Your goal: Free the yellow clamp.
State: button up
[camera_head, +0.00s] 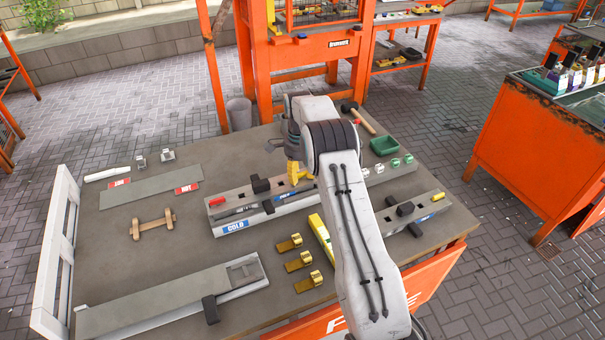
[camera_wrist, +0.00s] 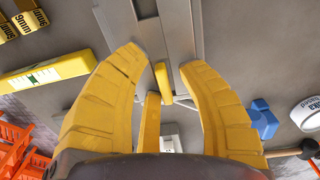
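Contact is not clear. Black clamp blocks (camera_head: 261,185) sit on the board.
A yellow level (camera_head: 322,235) and brass brackets (camera_head: 297,262) lie in front. A shorter board with black blocks (camera_head: 405,209) is right.

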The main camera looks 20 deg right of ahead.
jog(key=shift+o, duration=0.9)
jog(key=shift+d, duration=0.25)
jog(key=shift+r, duration=0.1)
jog(key=shift+r, duration=0.2)
jog(key=shift+r+p, duration=2.4)
jog(key=shift+r, duration=0.9)
jog(key=shift+s, duration=0.1)
